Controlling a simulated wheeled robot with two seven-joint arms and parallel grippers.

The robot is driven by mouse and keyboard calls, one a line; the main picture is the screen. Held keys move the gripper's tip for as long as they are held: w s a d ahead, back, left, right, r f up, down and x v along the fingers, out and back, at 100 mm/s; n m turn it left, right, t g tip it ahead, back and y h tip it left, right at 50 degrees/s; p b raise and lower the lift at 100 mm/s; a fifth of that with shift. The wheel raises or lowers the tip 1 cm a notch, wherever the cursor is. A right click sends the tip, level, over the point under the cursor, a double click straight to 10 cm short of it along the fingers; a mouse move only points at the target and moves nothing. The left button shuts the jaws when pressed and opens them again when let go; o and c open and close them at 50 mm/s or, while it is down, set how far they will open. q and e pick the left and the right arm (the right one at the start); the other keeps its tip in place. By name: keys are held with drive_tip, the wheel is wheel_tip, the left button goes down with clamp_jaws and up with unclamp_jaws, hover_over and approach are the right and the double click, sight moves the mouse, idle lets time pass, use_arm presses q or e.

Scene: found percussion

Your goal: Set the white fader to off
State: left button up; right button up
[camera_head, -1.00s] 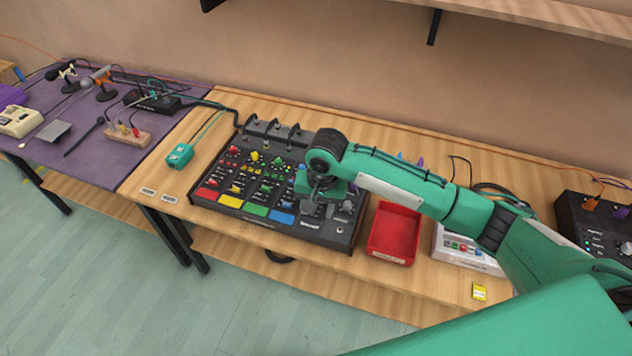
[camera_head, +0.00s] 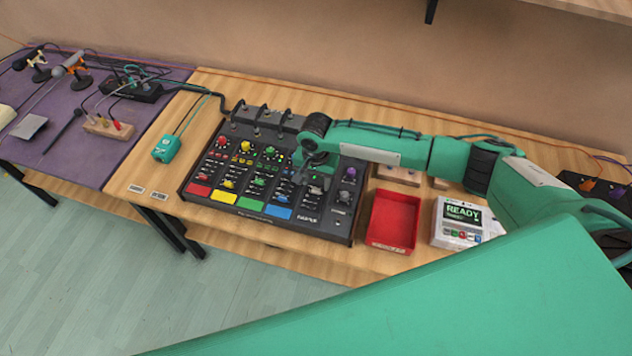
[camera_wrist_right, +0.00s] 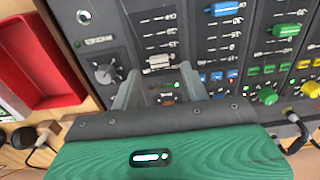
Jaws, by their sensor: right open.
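The black mixer (camera_head: 262,222) has several coloured faders on its top. The white fader (camera_wrist_right: 160,62) shows in the right wrist view, just beyond my fingertips and roughly between their lines. Its scale marks run mostly above it in that view. My right gripper (camera_wrist_right: 160,77) is open, with one finger on each side of the white fader's column; whether the fingers touch the panel I cannot tell. In the head view my right gripper (camera_head: 317,180) hangs over the right part of the mixer and hides some of it. My left gripper is not in view.
A red tray (camera_head: 394,221) stands right of the mixer, then a white box (camera_head: 465,222) with a READY display. In the right wrist view a blue fader (camera_wrist_right: 225,9), a green fader (camera_wrist_right: 285,30) and a grey knob (camera_wrist_right: 104,74) lie close by.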

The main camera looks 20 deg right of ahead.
sight(316, 189)
drive_tip(key=shift+s+f, duration=0.2)
drive_tip(key=shift+f, duration=0.8)
drive_tip(key=shift+w+f, duration=0.15)
drive_tip(key=shift+f, duration=0.4)
drive_tip(key=shift+c, duration=0.3)
